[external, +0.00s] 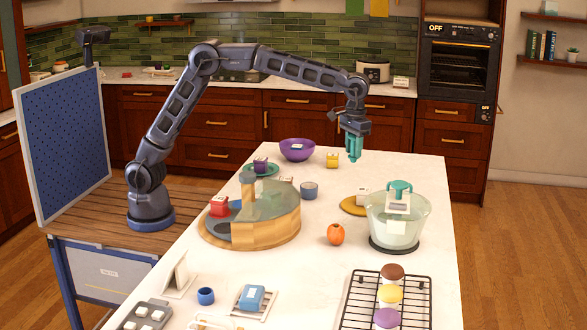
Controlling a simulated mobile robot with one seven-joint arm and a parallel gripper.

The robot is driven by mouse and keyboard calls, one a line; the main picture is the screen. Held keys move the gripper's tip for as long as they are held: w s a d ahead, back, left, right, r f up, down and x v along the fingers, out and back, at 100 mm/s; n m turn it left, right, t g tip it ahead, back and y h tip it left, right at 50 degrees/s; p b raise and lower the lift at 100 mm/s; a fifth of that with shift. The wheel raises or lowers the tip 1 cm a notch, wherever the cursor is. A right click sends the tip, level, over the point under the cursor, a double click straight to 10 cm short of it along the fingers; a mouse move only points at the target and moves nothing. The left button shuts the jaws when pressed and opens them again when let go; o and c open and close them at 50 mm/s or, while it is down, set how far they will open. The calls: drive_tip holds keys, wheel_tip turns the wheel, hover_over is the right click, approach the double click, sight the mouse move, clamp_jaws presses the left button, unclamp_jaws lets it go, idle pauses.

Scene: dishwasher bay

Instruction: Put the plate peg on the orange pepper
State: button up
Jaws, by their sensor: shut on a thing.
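An orange pepper (336,234) sits on the white counter, between the round wooden-sided basin and the glass bowl. My gripper (354,146) is raised over the far part of the counter, pointing down, beyond the pepper and slightly to its right. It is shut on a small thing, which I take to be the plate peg. Teal shows at the gripper's end, but fingers and held thing are too small to tell apart. The gripper is well clear of the pepper.
The wooden-sided basin (270,231) stands left of the pepper. A glass bowl with a teal handle (399,186) stands to its right. A purple bowl (297,150) and yellow block (332,160) are at the back. A black wire rack (357,300) is in front. The counter around the pepper is clear.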

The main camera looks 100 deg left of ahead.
drive_tip(key=r, duration=0.1)
hover_over(336, 228)
drive_tip(key=f, duration=1.9)
drive_tip(key=shift+d+f, duration=0.2)
drive_tip(key=shift+f, duration=0.15)
drive_tip(key=shift+f, duration=0.1)
drive_tip(key=o, duration=1)
